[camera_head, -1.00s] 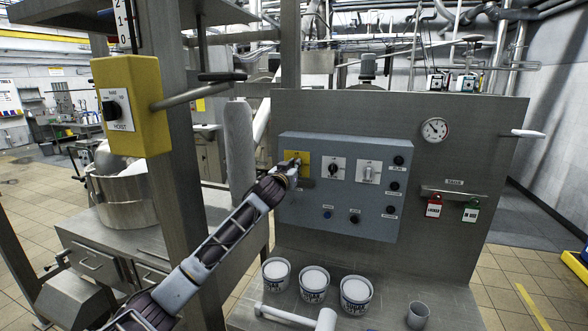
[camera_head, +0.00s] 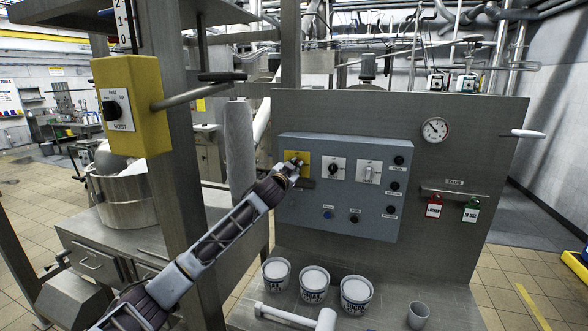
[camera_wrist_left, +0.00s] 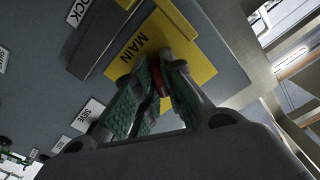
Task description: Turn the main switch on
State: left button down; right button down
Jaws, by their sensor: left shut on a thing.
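The main switch sits on a yellow plate (camera_head: 289,157) at the upper left of the grey control panel (camera_head: 345,215). In the left wrist view the yellow plate (camera_wrist_left: 185,45) carries the word MAIN. My left gripper (camera_head: 297,163) is at this plate and covers part of it. In the left wrist view its green-padded fingers (camera_wrist_left: 160,85) are shut on a small dark red switch handle (camera_wrist_left: 164,103). Most of the handle is hidden between the fingers, so I cannot tell its angle clearly. My right gripper is not in view.
Two more switches, a black rotary one (camera_head: 333,168) and a grey one (camera_head: 368,172), sit right of the main switch, with several buttons around. A steel post (camera_head: 170,200) with a yellow hoist box (camera_head: 131,106) stands left. Several tubs (camera_head: 313,285) stand below the panel.

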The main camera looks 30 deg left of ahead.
pick_arm(q)
jog(key=m, duration=1.2)
jog(key=shift+m, duration=0.3)
jog(key=c, duration=1.5)
grip_release()
jog(key=shift+s, duration=0.1)
jog(key=shift+v, duration=5.9)
jog(key=shift+a, duration=0.1)
jog(key=shift+f, duration=0.1)
